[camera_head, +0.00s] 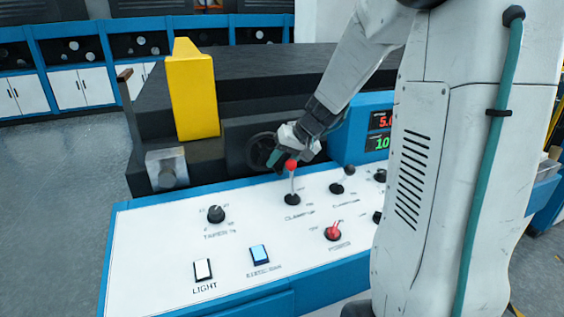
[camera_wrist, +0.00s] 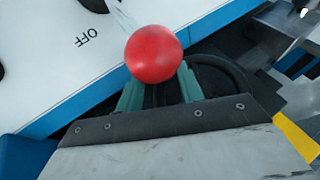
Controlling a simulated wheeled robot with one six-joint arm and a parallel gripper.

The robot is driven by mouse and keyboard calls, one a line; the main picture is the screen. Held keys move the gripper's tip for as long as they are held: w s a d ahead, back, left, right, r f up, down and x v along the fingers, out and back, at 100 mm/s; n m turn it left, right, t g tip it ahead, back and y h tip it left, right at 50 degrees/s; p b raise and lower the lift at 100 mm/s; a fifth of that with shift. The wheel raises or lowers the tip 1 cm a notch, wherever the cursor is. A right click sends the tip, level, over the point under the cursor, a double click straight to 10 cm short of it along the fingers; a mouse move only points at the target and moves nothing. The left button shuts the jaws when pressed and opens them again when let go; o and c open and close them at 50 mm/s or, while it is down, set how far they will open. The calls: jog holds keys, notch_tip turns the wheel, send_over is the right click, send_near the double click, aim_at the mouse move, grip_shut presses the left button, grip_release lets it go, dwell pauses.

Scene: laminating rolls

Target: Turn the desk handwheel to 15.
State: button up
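The black desk handwheel (camera_head: 262,150) is on the dark front face of the machine, behind the white panel. Part of its rim shows behind the fingers in the wrist view (camera_wrist: 236,76). My gripper (camera_head: 277,157) is at the right side of the wheel, pointing down and left. Its teal fingers (camera_wrist: 160,94) stand apart, with a red lever ball (camera_wrist: 154,54) covering the space between their tips. I cannot tell whether fingers touch wheel or ball. A display (camera_head: 380,130) shows red digits starting with 5 and green digits starting with 10; my arm hides the rest.
The red-topped lever (camera_head: 292,180) stands close in front of my gripper. A black-knobbed lever (camera_head: 344,180), a red switch (camera_head: 333,232) and a black knob (camera_head: 216,214) are on the white panel (camera_head: 150,245). A yellow block (camera_head: 192,97) rises left of the wheel.

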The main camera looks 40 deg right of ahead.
grip_shut()
jog(key=shift+a+f+m+t+y, duration=0.25)
jog(key=shift+f+t+y, duration=0.2)
jog(key=shift+y, duration=0.65)
jog(key=shift+w+a+f+m+t+y, duration=0.1)
jog(key=shift+a+f+m+t+y, duration=0.2)
jog(key=shift+y, duration=0.35)
jog(key=shift+w+a+f+m+t+y, duration=0.15)
jog(key=shift+t+y, duration=0.2)
jog(key=shift+y, duration=0.3)
jog(key=shift+r, duration=0.1)
grip_release()
